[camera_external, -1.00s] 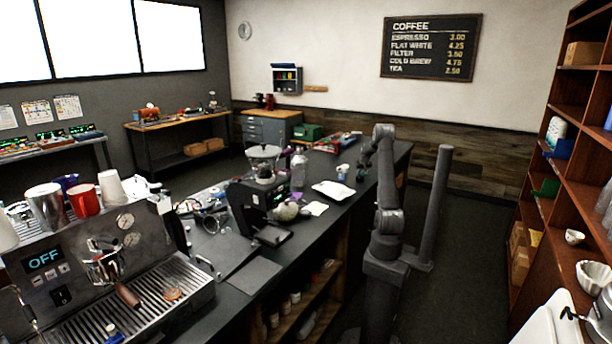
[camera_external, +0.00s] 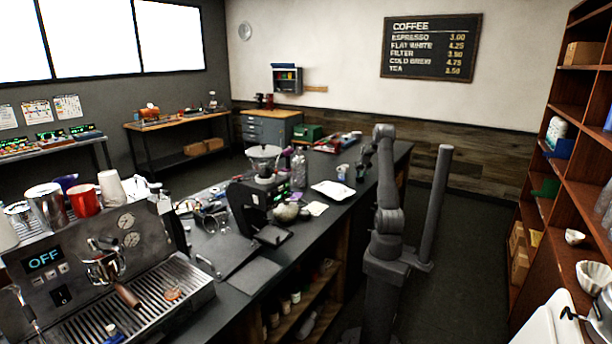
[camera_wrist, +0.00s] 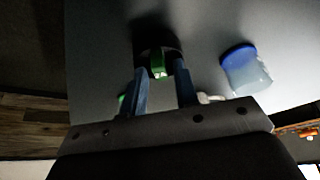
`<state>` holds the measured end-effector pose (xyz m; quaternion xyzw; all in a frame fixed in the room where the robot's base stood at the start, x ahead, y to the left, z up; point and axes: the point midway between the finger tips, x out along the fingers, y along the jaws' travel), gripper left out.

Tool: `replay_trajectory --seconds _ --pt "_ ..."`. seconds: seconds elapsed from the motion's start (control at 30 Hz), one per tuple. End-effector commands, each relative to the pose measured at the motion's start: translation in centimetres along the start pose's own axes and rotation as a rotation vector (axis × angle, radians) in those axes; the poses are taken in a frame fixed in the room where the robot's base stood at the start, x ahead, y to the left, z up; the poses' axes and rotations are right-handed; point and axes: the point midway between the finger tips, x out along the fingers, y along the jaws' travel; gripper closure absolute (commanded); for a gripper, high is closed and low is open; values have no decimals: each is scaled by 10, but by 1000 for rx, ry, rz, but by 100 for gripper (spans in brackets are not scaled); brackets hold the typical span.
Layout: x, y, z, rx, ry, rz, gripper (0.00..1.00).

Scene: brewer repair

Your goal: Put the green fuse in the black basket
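A small green piece (camera_wrist: 158,66), likely the green fuse, shows in the wrist view against a dark round thing just beyond my fingertips. I cannot tell whether it stands on that dark thing or in it. My gripper (camera_wrist: 160,72) is open, with one blue-grey finger on each side of the green piece and a visible gap between them. In the external view my gripper (camera_external: 361,174) is small and low over the far part of the counter. I cannot make out the black basket for certain in either view.
A clear jar with a blue lid (camera_wrist: 244,66) stands right of my fingers in the wrist view. In the external view, a white tray (camera_external: 333,190), a grinder (camera_external: 256,205) and an espresso machine (camera_external: 110,260) stand on the dark counter (camera_external: 330,222).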

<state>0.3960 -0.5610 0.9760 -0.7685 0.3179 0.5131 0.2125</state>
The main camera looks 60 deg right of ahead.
Motion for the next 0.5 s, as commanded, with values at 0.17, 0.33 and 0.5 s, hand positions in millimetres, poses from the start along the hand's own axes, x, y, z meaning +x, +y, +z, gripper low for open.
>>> replay_trajectory --seconds 0.17,0.33,0.5 --pt "-11 0 -6 0 4 1 63" --pt "-35 0 -15 0 3 0 63" --pt "-57 0 -24 0 3 0 63"
